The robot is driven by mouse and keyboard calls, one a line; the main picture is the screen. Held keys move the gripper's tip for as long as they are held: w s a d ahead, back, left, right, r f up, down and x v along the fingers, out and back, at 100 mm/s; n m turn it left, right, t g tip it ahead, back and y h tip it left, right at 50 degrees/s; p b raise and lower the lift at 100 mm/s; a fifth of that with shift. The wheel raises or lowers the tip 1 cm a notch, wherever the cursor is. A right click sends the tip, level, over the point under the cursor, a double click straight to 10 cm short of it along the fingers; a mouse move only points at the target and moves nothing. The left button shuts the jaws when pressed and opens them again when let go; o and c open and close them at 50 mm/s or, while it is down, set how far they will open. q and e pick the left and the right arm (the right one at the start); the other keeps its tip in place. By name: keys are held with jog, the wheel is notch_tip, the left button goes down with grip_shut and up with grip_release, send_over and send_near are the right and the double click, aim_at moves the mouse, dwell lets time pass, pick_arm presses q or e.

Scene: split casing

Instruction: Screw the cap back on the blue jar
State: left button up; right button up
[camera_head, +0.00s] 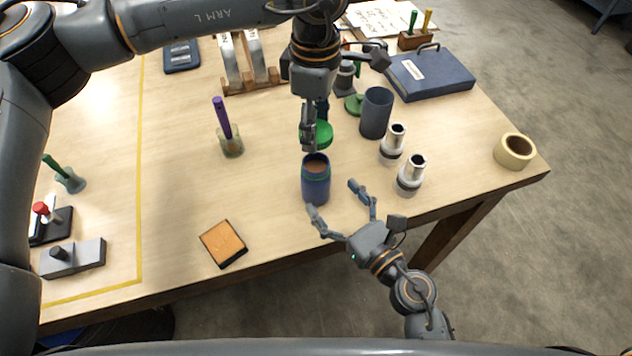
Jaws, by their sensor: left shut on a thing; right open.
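The blue jar (316,190) stands upright and uncapped near the front edge of the table, with brown contents showing at its mouth. My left gripper (309,138) points down just behind and above the jar. It is shut on the green cap (324,134), which is partly hidden behind the fingers. The cap is apart from the jar's mouth. My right gripper (334,198) is open at the jar's front right, one finger near its lower front and the other to its right. I cannot tell whether either finger touches the jar.
A dark open cup (376,113) and two white-and-metal cylinders (391,148) (410,176) stand right of the jar. A tape roll (514,151) lies at the right corner. A glass with a purple marker (230,143) and an orange-topped block (223,243) are left. The table between them is clear.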

jog(key=x, duration=0.6)
jog(key=shift+w+a, duration=0.25)
grip_shut()
pick_arm(q)
send_over(315, 169)
jog(key=shift+f, duration=2.5)
jog(key=shift+f, duration=0.9)
jog(key=shift+f, duration=0.55)
